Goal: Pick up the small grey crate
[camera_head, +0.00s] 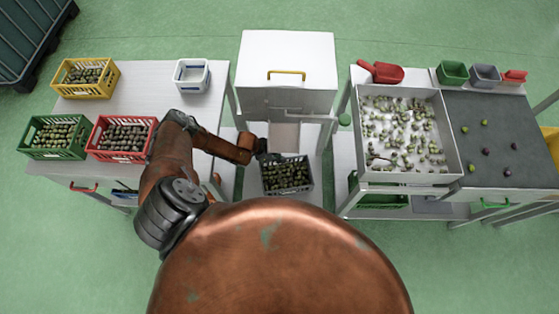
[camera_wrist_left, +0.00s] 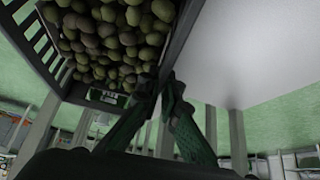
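The small grey crate (camera_head: 289,191) is full of green and dark olives and stands low, below the white cabinet, in the middle of the head view. In the left wrist view the crate (camera_wrist_left: 72,93) fills the upper left, with its slatted wall and olives showing. My left gripper (camera_head: 262,154) is at the crate's back left corner. In the wrist view the fingers of the gripper (camera_wrist_left: 162,84) come together at the crate's rim, with the thin wall between their tips. The crate looks level. My right gripper does not show.
A white table (camera_head: 140,78) at left holds yellow (camera_head: 84,93), green (camera_head: 52,155) and red (camera_head: 124,158) crates of olives and a white tub (camera_head: 192,87). The white cabinet (camera_head: 287,55) stands behind. A sorting tray (camera_head: 455,170) is at right.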

